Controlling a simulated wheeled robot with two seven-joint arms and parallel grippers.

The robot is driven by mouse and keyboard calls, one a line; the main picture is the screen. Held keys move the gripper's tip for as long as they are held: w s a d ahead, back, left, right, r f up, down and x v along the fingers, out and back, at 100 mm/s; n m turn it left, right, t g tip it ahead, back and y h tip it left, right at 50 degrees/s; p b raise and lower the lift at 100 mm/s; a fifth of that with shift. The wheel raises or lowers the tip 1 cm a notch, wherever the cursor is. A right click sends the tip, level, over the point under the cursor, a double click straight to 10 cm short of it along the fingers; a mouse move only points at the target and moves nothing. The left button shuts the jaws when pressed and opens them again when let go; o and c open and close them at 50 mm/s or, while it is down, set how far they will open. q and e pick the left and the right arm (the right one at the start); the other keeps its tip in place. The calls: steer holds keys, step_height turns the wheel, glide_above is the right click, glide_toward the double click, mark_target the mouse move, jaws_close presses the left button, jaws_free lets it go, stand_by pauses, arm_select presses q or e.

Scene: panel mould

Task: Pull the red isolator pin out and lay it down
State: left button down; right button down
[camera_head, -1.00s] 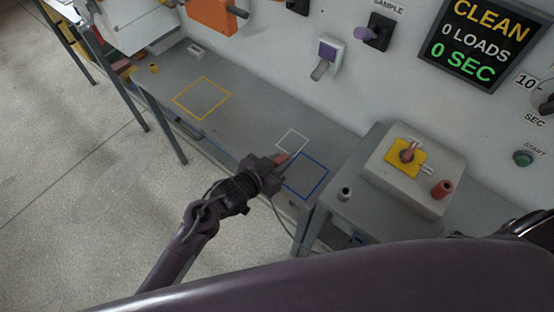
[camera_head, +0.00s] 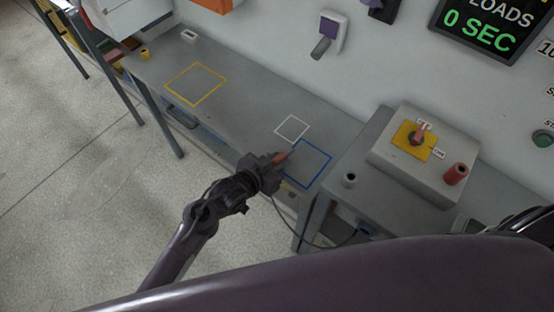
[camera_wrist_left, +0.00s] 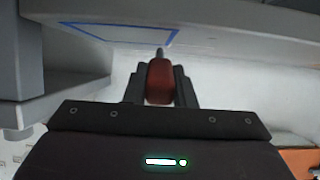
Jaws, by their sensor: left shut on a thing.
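The red isolator pin (camera_wrist_left: 160,82) is between the fingers of my left gripper (camera_wrist_left: 160,90), which is shut on its red handle. Its short grey tip points away from the gripper, toward the blue outlined square. In the head view the pin (camera_head: 280,158) shows as a small red piece at the end of the left gripper (camera_head: 276,162). The gripper is at the front edge of the grey bench, near the lower left side of the blue square (camera_head: 327,172). I cannot tell its height above the bench. My right gripper is not in view.
The bench (camera_head: 240,110) also has white (camera_head: 291,127) and yellow (camera_head: 195,83) outlines, apparently empty. At right, a grey box (camera_head: 400,170) bears a yellow-plated red switch (camera_head: 420,133) and a red cylinder (camera_head: 456,174). A small grey cylinder (camera_head: 350,180) stands beside the box.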

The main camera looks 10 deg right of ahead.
arm_select(q)
steer(key=c, duration=1.1)
jaws_free()
steer(key=shift+a, duration=0.1)
steer(key=v, duration=0.8)
steer(key=s+a+f+n+g+y, duration=0.1)
steer(key=s+a+f+n+y, duration=0.1)
steer(key=a+f, duration=0.5)
steer(key=s+a+f+n+y, duration=0.15)
steer(key=a+f, duration=0.25)
steer(key=f, duration=0.7)
steer(key=s+a+f+n+g+y, duration=0.1)
steer(key=a+f+n+y, duration=0.15)
steer(key=a+f, duration=0.45)
steer(key=s+a+f+g+y, duration=0.1)
steer(key=s+a+f, duration=0.2)
steer(key=s+f, duration=0.3)
steer(key=s+a+f+n+g+y, duration=0.1)
steer(key=s+f, duration=0.5)
steer(key=s, duration=0.6)
steer(key=s+a+f+n+g+y, duration=0.1)
steer(key=s+a+f+g+y, duration=0.1)
steer(key=s+a+f, duration=0.3)
steer(key=shift+s+a+f+g, duration=0.1)
steer(key=shift+s+f+g, duration=0.15)
steer(key=shift+s, duration=0.75)
steer(key=shift+s+a+f+g, duration=0.15)
steer(key=shift+s+f, duration=0.1)
steer(key=shift+s, duration=0.75)
